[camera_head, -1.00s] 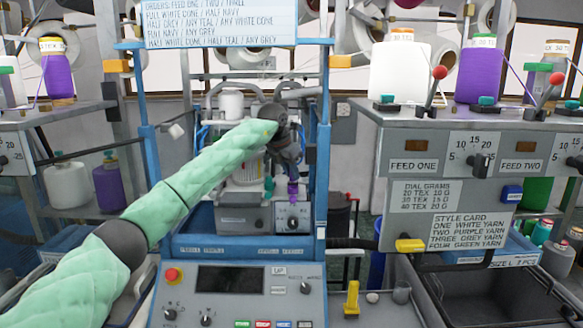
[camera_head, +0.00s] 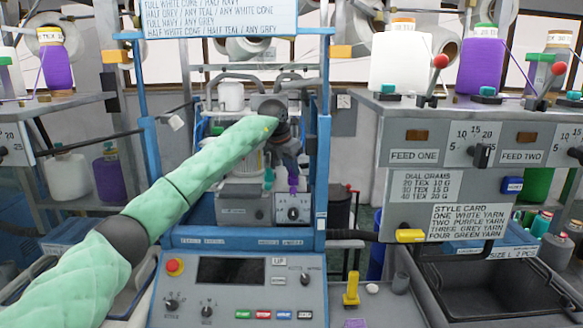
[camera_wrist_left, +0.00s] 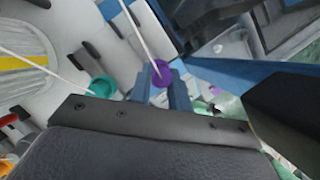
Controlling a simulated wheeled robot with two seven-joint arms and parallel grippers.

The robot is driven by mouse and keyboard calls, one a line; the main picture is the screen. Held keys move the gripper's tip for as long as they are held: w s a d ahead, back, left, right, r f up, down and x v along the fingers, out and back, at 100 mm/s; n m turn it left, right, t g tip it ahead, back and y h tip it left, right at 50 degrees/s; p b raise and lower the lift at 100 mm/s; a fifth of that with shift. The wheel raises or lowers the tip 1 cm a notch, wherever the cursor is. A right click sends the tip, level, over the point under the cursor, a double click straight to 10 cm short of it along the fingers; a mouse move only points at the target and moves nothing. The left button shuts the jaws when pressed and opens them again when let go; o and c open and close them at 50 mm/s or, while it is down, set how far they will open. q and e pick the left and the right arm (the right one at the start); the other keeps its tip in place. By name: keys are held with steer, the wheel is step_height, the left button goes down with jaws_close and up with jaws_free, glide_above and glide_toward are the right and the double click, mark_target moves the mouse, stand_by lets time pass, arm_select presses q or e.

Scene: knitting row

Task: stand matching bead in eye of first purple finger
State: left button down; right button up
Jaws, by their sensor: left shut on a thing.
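My left gripper (camera_head: 288,158) reaches over the blue-framed machine in the head view, its jaws small and dark. It is shut, but what it grips is hidden in both views; I take it to be the bead. A purple finger (camera_head: 293,183) shows just under it, above the dial. In the left wrist view a purple ring (camera_wrist_left: 162,73) lies beyond the dark gripper body, with a white strand running to it. A teal finger (camera_head: 268,178) stands to the left; a teal ring (camera_wrist_left: 103,87) also shows in the wrist view. Contact between gripper and purple finger cannot be told.
The blue machine frame (camera_head: 323,150) stands close on the right of my gripper. A control panel (camera_head: 240,290) lies in front. A yellow peg (camera_head: 352,288) and a white knob-like piece (camera_head: 372,288) sit at its right. A black bin (camera_head: 490,285) is farther right.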

arm_select(q)
steer(key=shift+f+b, duration=0.35)
steer(key=shift+f, duration=0.25)
arm_select(e)
steer(key=shift+w+d+f, duration=0.1)
steer(key=shift+f, duration=0.25)
arm_select(q)
steer(key=c, duration=1.2)
jaws_free()
steer(key=shift+c, duration=0.2)
steer(key=shift+a+r+b, duration=0.1)
steer(key=shift+r+b, duration=0.1)
steer(key=shift+b, duration=0.15)
steer(key=b+v, duration=0.3)
steer(key=v, duration=0.4)
steer(key=shift+r, duration=0.15)
arm_select(e)
steer(key=w+a+r, duration=0.3)
steer(key=w+r, duration=0.2)
steer(key=r, duration=0.2)
steer(key=shift+w+a+r, duration=0.25)
steer(key=shift+w+r, duration=0.1)
